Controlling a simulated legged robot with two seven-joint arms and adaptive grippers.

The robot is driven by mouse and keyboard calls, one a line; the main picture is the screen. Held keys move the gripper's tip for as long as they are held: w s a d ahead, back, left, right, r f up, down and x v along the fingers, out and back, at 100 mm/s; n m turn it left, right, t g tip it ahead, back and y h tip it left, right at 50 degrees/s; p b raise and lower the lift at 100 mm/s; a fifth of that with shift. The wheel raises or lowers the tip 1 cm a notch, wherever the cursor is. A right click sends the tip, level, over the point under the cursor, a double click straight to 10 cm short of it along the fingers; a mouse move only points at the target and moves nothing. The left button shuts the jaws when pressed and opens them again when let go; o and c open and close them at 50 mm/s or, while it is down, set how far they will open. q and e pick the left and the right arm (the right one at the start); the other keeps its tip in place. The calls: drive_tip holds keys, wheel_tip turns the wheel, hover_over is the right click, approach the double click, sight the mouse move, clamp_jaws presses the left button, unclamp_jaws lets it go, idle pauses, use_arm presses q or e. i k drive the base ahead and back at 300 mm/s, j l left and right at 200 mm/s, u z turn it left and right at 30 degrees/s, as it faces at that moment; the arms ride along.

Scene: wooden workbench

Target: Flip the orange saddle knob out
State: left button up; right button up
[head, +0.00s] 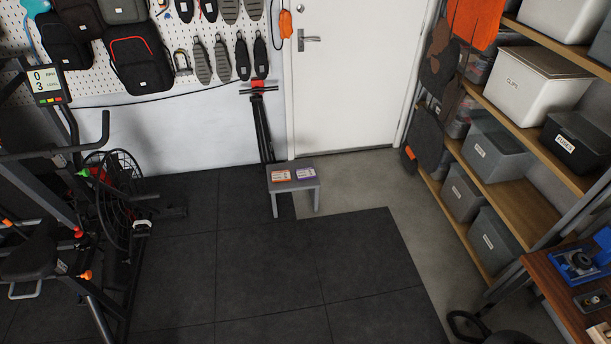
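An exercise bike (95,225) with a big caged fan wheel stands at the left edge, partly cut off by the picture. Its dark saddle (30,258) is at the lower left. A small orange knob (86,275) shows on the frame just right of the saddle. Another small orange part (6,222) shows at the left edge above the saddle. I cannot tell from here which one is the saddle knob, or whether it is flipped in or out. Neither of my grippers is in view.
Black floor mats (270,265) lie clear in the middle. A small grey stool (293,178) with two packets stands before the white door (335,75). Shelves with bins (495,145) line the right, and a wooden workbench (560,300) is at the lower right.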

sight(88, 274)
drive_tip(key=u, duration=1.55)
